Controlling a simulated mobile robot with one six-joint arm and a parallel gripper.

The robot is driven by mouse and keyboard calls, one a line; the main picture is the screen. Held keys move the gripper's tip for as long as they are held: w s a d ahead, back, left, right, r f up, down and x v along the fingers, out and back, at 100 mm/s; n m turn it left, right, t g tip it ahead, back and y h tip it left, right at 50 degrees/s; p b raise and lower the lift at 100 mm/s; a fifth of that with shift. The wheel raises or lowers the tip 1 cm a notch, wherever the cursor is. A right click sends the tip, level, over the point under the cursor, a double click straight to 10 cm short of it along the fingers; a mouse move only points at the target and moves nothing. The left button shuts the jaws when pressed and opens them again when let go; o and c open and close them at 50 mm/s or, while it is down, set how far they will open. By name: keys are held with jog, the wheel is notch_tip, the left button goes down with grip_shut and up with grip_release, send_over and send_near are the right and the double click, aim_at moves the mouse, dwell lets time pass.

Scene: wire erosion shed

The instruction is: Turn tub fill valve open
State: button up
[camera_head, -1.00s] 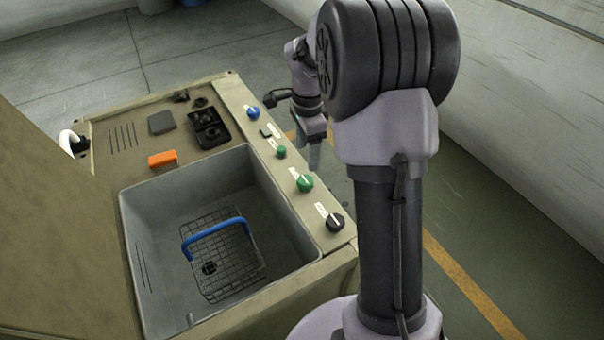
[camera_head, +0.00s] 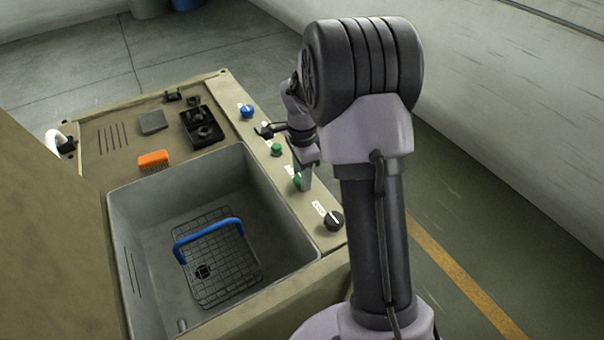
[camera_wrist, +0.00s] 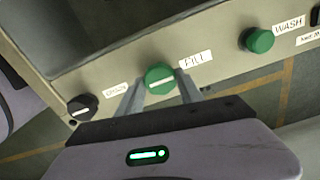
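The fill valve is a green knob (camera_wrist: 159,78) with a white line across its face, beside a label reading FILL, in the wrist view. In the head view the green knob (camera_head: 297,182) is partly hidden by my gripper (camera_head: 304,178). In the wrist view my gripper (camera_wrist: 160,96) is open, one finger on either side of the knob, with gaps seen between knob and fingers. The fingertips reach about as far as the knob; contact cannot be told. The tub (camera_head: 126,205) lies left of the knob panel.
A black knob (camera_head: 335,220) sits nearer on the panel. A smaller green WASH knob (camera_wrist: 258,40) and a blue knob (camera_head: 246,111) sit farther along. A wire basket with a blue handle (camera_head: 207,228) stands in the tub. An orange brush (camera_head: 153,158) lies on the deck.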

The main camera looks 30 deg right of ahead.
jog(key=c, duration=0.3)
jog(key=shift+n, duration=0.4)
jog(key=n+p, duration=0.2)
jog(key=n, duration=0.1)
jog(key=shift+r, duration=0.15)
jog(key=n+p, duration=0.2)
jog(key=n, duration=0.2)
jog(key=shift+n, duration=0.3)
jog(key=n+p, duration=0.2)
jog(key=n, duration=0.2)
jog(key=n+p, duration=0.2)
jog(key=n, duration=0.3)
jog(key=shift+n, duration=0.4)
